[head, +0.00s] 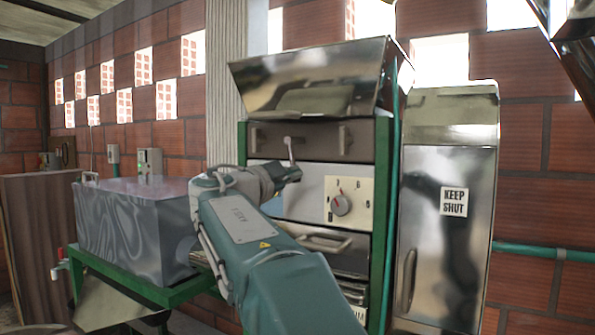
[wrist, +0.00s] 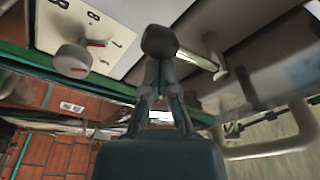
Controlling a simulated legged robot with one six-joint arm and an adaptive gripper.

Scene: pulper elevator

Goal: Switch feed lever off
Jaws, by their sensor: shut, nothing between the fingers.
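My gripper (head: 294,173) is shut and empty, close below the lever in the head view. Contact with the panel cannot be told.
A round dial (head: 341,204) on a cream plate is right of my gripper. A drawer handle (head: 324,242) is below. A grey metal box (head: 130,230) stands left on a green frame, and a cabinet marked KEEP SHUT (head: 448,215) stands right.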

